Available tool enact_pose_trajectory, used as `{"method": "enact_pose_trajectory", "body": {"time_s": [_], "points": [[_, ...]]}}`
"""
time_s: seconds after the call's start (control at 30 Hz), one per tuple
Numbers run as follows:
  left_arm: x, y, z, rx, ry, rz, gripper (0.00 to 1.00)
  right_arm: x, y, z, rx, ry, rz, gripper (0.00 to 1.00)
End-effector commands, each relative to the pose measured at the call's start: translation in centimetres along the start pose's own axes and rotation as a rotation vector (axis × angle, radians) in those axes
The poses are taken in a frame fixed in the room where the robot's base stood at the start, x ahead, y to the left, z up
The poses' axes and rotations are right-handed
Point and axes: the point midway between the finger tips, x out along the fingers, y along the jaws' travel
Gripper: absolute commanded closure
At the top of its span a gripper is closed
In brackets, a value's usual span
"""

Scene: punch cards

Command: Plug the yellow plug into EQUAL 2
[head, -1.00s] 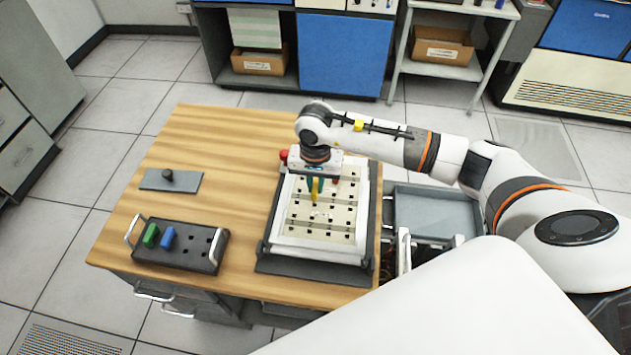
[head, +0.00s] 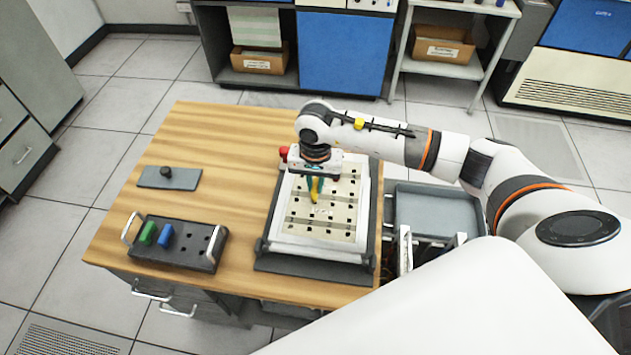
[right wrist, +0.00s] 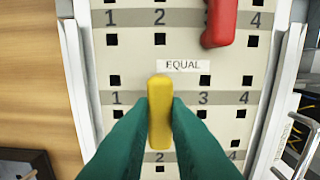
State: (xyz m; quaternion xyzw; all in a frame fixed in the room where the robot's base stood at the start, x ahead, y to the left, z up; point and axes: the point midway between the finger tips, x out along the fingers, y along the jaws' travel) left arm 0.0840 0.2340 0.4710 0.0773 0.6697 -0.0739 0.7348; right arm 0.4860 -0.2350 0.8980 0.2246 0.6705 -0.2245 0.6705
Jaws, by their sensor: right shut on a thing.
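My right gripper (head: 315,184) is shut on the yellow plug (right wrist: 159,118), with a green finger on each side of it. The plug also shows under the gripper in the head view (head: 314,194). It is over the cream panel (right wrist: 180,52), in column 2 of the row under the EQUAL label (right wrist: 185,66). It covers that row's 2 and the holes there; 1, 3 and 4 show beside it. I cannot tell whether its tip is in a hole. A red plug (right wrist: 219,22) stands in column 3 of the row above. My left gripper is not in view.
A dark rack (head: 185,257) with a green plug (head: 147,233) and a blue plug (head: 166,234) stands at the table's front left. A grey plate with a black knob (head: 167,177) lies behind it. A grey tray (head: 432,213) is right of the table. The wooden table's middle is clear.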

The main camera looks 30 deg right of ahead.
Motion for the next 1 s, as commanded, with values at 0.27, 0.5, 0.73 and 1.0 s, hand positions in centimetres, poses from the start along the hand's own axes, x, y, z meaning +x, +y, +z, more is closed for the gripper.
{"method": "enact_pose_trajectory", "body": {"time_s": [0.27,0.5,0.73,1.0], "points": [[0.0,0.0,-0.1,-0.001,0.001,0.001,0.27,0.0,0.0,0.0,0.0,0.0,0.0,1.0],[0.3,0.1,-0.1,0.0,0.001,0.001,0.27,0.2,0.0,0.0,0.0,0.0,0.0,1.0],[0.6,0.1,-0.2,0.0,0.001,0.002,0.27,0.5,0.0,0.0,0.0,0.0,0.0,1.0],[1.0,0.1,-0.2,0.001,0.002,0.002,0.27,0.9,0.0,0.0,0.0,0.0,0.0,1.0]]}}
